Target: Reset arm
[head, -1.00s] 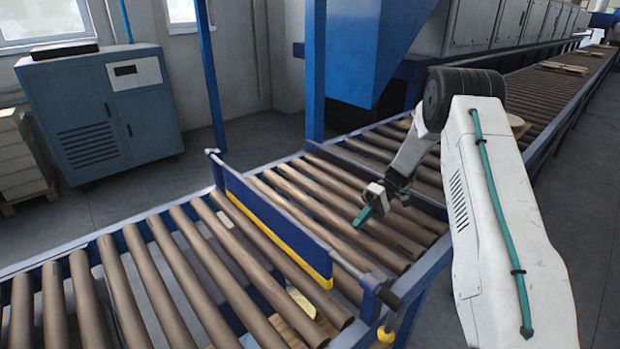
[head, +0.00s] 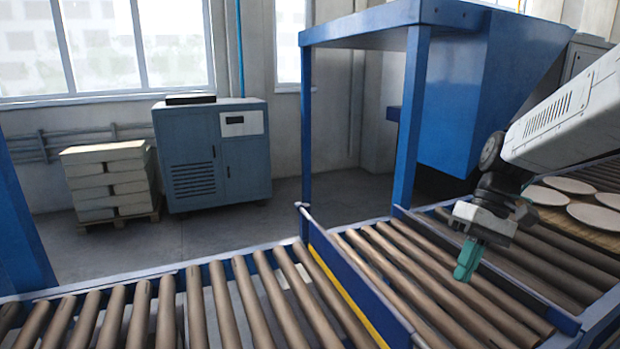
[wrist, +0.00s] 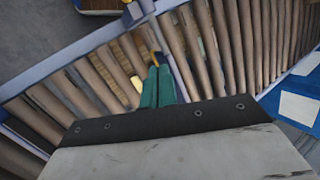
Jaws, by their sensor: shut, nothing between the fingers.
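My gripper (head: 466,262) has teal fingers and hangs from my white arm on the right in the head view. It is above the brown rollers of the conveyor (head: 395,262), just right of the blue and yellow barrier. The teal fingers (wrist: 158,84) also show in the wrist view, side by side and closed together. Nothing is held between them.
The blue barrier (head: 335,275) with a yellow edge crosses the rollers. Pale round plates (head: 570,185) lie on a brown board at right. A blue post (head: 410,120) and hood stand behind. A blue-grey cabinet (head: 212,155) and stacked pale blocks (head: 108,178) stand on the floor.

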